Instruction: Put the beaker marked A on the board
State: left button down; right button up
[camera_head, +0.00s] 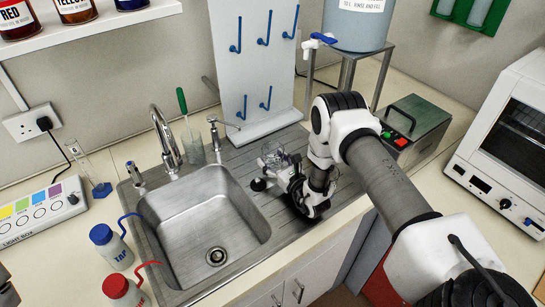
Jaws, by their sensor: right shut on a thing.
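My right gripper (275,178) is above the ribbed steel drainer, just right of the sink bowl. It is shut on a clear glass vessel (272,152), which looks like the beaker. The fingers hide part of the glass, and I cannot read a letter A on it or tell its tilt. The white board (255,85) stands upright at the back of the drainer, behind and apart from the gripper. It carries several blue pegs, and all those in view are bare. My left gripper does not show clearly; only a dark piece is at the lower left edge.
The sink (205,215) has a tall tap (165,140). A glass with a green-handled brush (190,125) stands behind it. Red and blue capped wash bottles are at the lower left. A blue tank (358,30) on a stand and a green box (414,125) are right of the board.

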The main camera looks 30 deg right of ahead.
jog(key=shift+f, duration=0.2)
jog(key=shift+f, duration=0.1)
jog(key=shift+f+b, duration=0.1)
jog(key=shift+b, duration=0.25)
jog(key=o, duration=1.2)
jog(key=shift+c, duration=0.2)
